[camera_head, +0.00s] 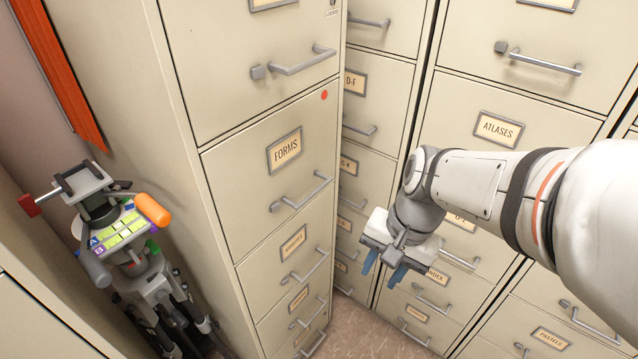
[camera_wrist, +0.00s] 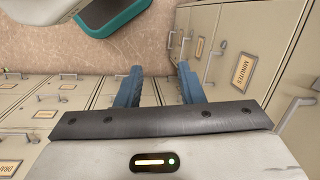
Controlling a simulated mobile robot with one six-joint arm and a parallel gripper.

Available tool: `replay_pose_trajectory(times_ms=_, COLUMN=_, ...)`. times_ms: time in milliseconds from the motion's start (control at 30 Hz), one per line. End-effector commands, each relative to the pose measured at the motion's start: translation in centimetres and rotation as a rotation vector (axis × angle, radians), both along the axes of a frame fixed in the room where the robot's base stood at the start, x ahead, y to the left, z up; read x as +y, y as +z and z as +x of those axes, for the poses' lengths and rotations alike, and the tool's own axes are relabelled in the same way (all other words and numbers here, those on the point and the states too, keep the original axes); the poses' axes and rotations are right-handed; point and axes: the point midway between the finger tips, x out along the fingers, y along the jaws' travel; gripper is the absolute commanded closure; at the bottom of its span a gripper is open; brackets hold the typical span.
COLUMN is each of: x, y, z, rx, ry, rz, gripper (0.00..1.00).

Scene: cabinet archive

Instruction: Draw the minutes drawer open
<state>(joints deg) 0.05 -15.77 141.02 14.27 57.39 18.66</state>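The minutes drawer (camera_wrist: 234,88) is a beige front on the right of the wrist view, with its label reading MINUTES. A grey bar handle (camera_wrist: 213,50) lies just left of that label. In the head view the drawer (camera_head: 278,262) appears to be the one below FORMS, its label too small to read surely. It looks shut, flush with its cabinet. My gripper (camera_head: 384,268) points down, to the right of this cabinet and apart from the handle. In the wrist view my gripper (camera_wrist: 159,86) has its two blue fingers well apart, with nothing between them.
The FORMS drawer (camera_head: 270,172) is directly above. Other cabinets with bar handles, including the ATLASES drawer (camera_head: 483,150), stand behind my arm. A tripod device (camera_head: 125,235) stands at the left. A teal-rimmed object (camera_wrist: 118,20) is over the floor. Brown floor (camera_wrist: 60,35) is clear nearby.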

Motion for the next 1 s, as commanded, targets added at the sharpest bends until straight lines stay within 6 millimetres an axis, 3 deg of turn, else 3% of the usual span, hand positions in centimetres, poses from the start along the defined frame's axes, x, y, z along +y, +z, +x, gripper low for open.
replay_pose_trajectory(times_ms=33, x=0.8, y=-3.5, z=0.3, rx=0.106, ry=-0.133, rz=0.064, gripper=0.65)
replay_pose_trajectory(times_ms=100, x=2.1, y=-6.0, z=0.8, rx=0.252, ry=-0.325, rz=0.149, gripper=0.65)
replay_pose_trajectory(times_ms=267, x=4.9, y=-11.1, z=2.8, rx=0.611, ry=-0.75, rz=0.316, gripper=0.65)
replay_pose_trajectory(times_ms=467, x=7.0, y=-17.2, z=7.2, rx=1.111, ry=-1.241, rz=0.477, gripper=0.65)
replay_pose_trajectory(times_ms=600, x=7.0, y=-21.8, z=11.1, rx=1.485, ry=-1.53, rz=0.567, gripper=0.65)
replay_pose_trajectory(times_ms=800, x=5.6, y=-27.1, z=15.6, rx=1.925, ry=-1.782, rz=0.654, gripper=0.65)
replay_pose_trajectory(times_ms=1000, x=4.6, y=-29.4, z=17.5, rx=2.129, ry=-1.865, rz=0.691, gripper=0.65)
